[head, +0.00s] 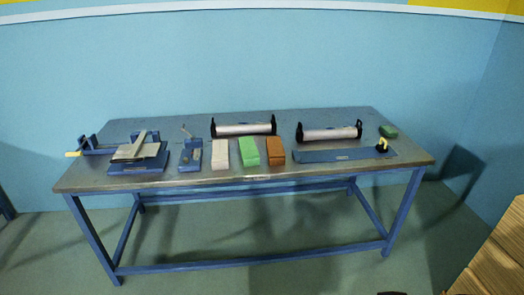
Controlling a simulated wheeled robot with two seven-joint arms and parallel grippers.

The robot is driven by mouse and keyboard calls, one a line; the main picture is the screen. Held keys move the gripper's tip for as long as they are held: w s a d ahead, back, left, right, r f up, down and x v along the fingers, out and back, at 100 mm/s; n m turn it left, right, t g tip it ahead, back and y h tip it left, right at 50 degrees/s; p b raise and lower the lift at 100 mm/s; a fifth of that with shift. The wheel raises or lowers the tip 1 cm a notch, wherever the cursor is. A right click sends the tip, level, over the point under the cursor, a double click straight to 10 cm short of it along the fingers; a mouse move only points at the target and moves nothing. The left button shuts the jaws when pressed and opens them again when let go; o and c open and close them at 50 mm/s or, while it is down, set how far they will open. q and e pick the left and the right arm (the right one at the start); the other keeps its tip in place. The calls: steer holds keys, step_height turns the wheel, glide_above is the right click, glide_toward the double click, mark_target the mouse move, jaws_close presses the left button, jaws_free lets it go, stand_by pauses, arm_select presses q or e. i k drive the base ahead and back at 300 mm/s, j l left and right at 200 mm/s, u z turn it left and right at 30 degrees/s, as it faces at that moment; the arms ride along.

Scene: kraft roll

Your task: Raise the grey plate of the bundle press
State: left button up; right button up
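The bundle press (138,168) appears to be the blue device at the left end of the table. Its grey plate (127,152) lies low over the blue base and looks slightly tilted. A narrow light bar crosses above the plate. A blue frame with a yellow-tipped handle (73,154) reaches out to the left of it. The gap under the plate is too small to tell. Neither of my grippers shows in the head view.
A wooden surface (495,262) is at lower right.

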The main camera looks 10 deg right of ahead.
mark_target(135, 146)
steer(key=i+u, duration=0.15)
steer(key=i, duration=1.1)
